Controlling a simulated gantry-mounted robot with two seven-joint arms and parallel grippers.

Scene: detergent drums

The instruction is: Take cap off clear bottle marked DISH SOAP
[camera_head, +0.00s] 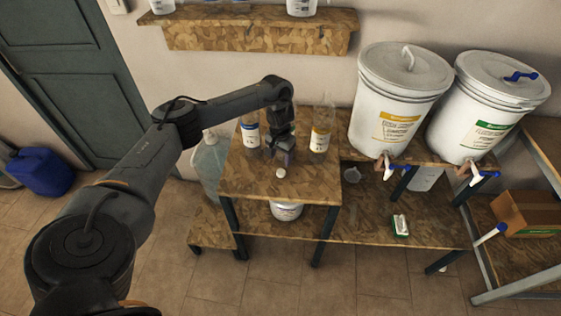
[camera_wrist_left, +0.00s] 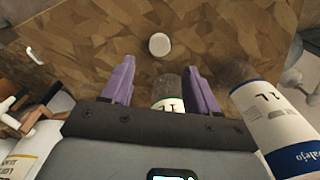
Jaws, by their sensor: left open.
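My left gripper (camera_head: 282,158) is open and points down over the small raised table, and its purple fingers show in the left wrist view (camera_wrist_left: 160,92). A clear bottle with a green-edged label (camera_wrist_left: 168,103) shows between and beyond the fingers; my gripper hides it in the head view. A clear bottle with a blue label (camera_head: 250,134) stands left of the gripper; it also shows in the wrist view (camera_wrist_left: 278,128). A bottle with a yellow label (camera_head: 320,139) stands to the right. A round white cap (camera_head: 281,173) lies on the table, apart from the fingers (camera_wrist_left: 159,44). DISH SOAP lettering is unreadable.
Two white lidded drums (camera_head: 402,88) (camera_head: 497,100) with spigots stand at the right. A wooden shelf (camera_head: 260,38) hangs on the wall behind. A cardboard box (camera_head: 530,212) sits at the far right.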

